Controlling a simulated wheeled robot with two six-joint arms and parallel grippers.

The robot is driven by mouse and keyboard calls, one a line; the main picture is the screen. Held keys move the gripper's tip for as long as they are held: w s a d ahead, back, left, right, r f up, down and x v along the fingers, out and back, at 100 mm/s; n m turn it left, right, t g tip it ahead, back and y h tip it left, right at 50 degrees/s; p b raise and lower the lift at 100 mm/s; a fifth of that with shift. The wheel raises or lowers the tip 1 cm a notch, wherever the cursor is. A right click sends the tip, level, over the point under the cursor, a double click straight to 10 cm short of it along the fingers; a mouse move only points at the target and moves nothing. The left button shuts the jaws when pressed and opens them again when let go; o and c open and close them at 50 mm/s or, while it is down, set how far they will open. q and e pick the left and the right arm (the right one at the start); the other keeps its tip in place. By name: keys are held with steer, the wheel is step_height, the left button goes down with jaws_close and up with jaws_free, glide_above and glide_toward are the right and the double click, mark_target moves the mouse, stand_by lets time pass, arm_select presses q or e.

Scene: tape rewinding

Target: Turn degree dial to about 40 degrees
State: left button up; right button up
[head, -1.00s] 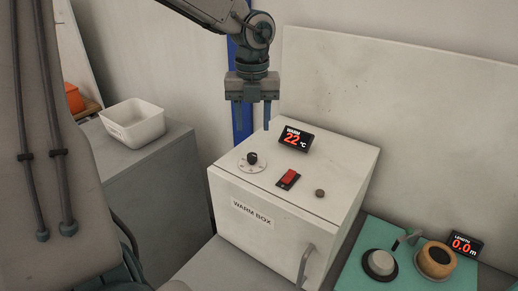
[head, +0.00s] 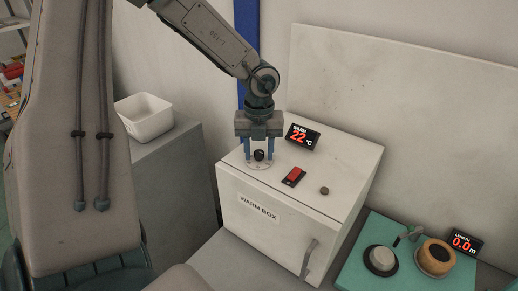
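The degree dial (head: 259,155) is a small black knob on a round white plate, on top of the white warm box (head: 235,200). The box's display (head: 302,137) reads 22 °C in red. My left gripper (head: 260,157) points straight down over the dial, its two blue fingers apart, one on each side of the knob. A gap seems to show between the fingers and the knob; I cannot tell whether they touch it. My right gripper is not in view.
A red rocker switch (head: 294,175) and a small dark button (head: 324,190) sit on the box top, right of the dial. A teal board (head: 352,275) with two rollers and a length display (head: 463,242) reading 0.0 m is at right. A white bin (head: 146,123) stands on a grey cabinet at left.

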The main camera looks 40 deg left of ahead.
arm_select(q)
jaws_close()
steer(key=shift+w+f+m+b, duration=0.15)
steer(key=shift+m+b, duration=0.15)
steer(key=shift+b, duration=0.45)
steer(key=m+b, duration=0.4)
steer(key=b, duration=0.2)
steer(key=shift+f+m, duration=0.1)
steer(key=shift+m, duration=0.2)
steer(key=shift+m+b, duration=0.85)
steer(key=shift+m, duration=0.05)
steer(key=shift+m+b, duration=0.5)
steer(key=shift+m, duration=0.4)
steer(key=m, duration=0.1)
steer(key=m+b, duration=0.1)
steer(key=shift+r+m, duration=0.25)
steer(key=shift+m, duration=0.15)
steer(key=m, duration=0.2)
steer(key=shift+m+b, duration=0.3)
steer(key=shift+b, duration=0.05)
steer(key=m, duration=0.3)
steer(key=shift+r+m, duration=0.1)
steer(key=shift+m, duration=0.3)
steer(key=m, duration=0.4)
steer(key=shift+a+r, duration=0.1)
steer(key=shift+m, duration=0.8)
